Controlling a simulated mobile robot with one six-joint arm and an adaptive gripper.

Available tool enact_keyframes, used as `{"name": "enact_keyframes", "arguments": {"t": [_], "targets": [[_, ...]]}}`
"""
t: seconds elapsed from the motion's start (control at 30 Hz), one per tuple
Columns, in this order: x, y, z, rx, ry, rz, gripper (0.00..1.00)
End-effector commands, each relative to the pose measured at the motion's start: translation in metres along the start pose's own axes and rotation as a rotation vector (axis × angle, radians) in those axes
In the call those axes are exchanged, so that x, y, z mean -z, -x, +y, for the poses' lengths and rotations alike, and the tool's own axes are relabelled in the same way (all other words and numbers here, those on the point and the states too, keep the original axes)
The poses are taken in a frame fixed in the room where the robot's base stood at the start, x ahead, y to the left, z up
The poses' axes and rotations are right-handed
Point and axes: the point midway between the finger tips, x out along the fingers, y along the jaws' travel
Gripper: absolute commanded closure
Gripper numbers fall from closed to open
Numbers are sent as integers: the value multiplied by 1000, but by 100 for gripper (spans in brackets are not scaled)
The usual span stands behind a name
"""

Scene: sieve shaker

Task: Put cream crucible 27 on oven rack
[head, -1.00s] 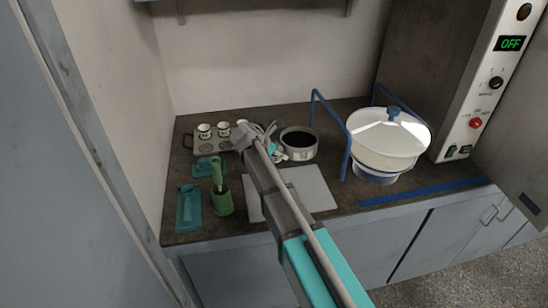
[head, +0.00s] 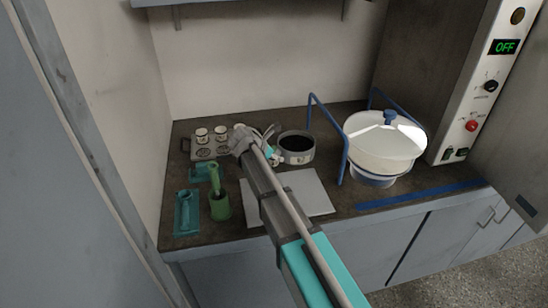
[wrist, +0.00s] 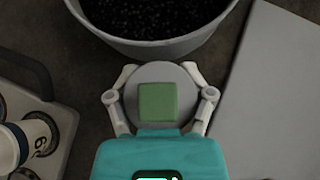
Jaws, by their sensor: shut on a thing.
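My gripper (wrist: 160,96) is shut on a round pale-grey thing (wrist: 160,71) with a green square on it. I see it from above, and no number shows, so I cannot tell if it is crucible 27. In the head view, my gripper (head: 274,143) is between a crucible holder and a dark-filled pot, and the held thing is not clear. The grey holder (head: 211,149) has round wells and two pale crucibles (head: 221,132) at its back. No oven rack can be made out.
The grey pot (head: 298,157) is just beyond my gripper. A flat grey plate (head: 310,195) lies to the right. Green trays (head: 187,212) and a green cup (head: 220,207) stand left. A white covered bowl (head: 385,148) stands within blue rails. A cabinet's display (head: 505,47) reads OFF.

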Motion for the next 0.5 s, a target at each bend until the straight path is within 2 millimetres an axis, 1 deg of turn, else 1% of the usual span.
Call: {"name": "enact_keyframes", "arguments": {"t": [0.27, 0.43, 0.5], "targets": [[-13, 12, 0, 0, 0, 0, 92], [-25, 24, 0, 0, 0, 0, 92], [-28, 32, -8, 0, 1, 0, 92]]}}
